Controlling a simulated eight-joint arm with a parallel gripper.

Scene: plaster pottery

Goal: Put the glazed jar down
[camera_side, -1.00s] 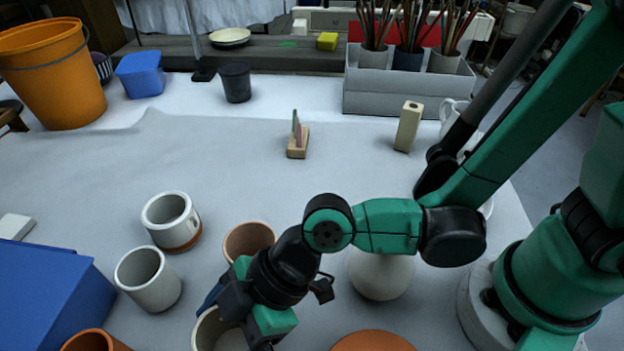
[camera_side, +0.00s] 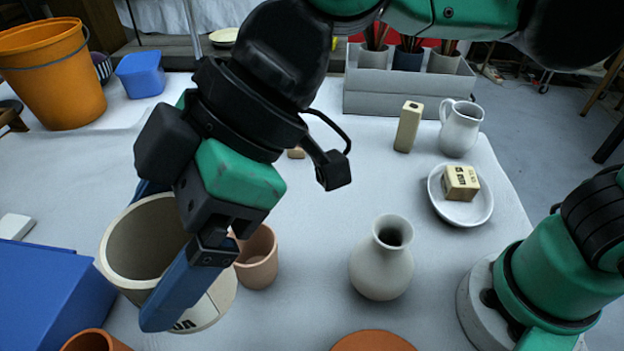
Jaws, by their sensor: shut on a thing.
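The glazed jar (camera_side: 118,262) is a pale pot with a grey-beige inside and a white lower part that bears a dark printed mark. It is tilted, with its open mouth toward the camera. My gripper (camera_side: 152,258) is shut on it, with one blue finger across its near side and the other mostly hidden behind it. The jar appears lifted above the cloth, close to the camera.
A terracotta cup (camera_side: 258,262) stands just right of the jar. A pale vase (camera_side: 380,268) and a terracotta disc (camera_side: 370,342) are further right. A blue box (camera_side: 40,295) and a terracotta pot (camera_side: 92,342) are at left. A white dish (camera_side: 468,213) holds a small block (camera_side: 461,183).

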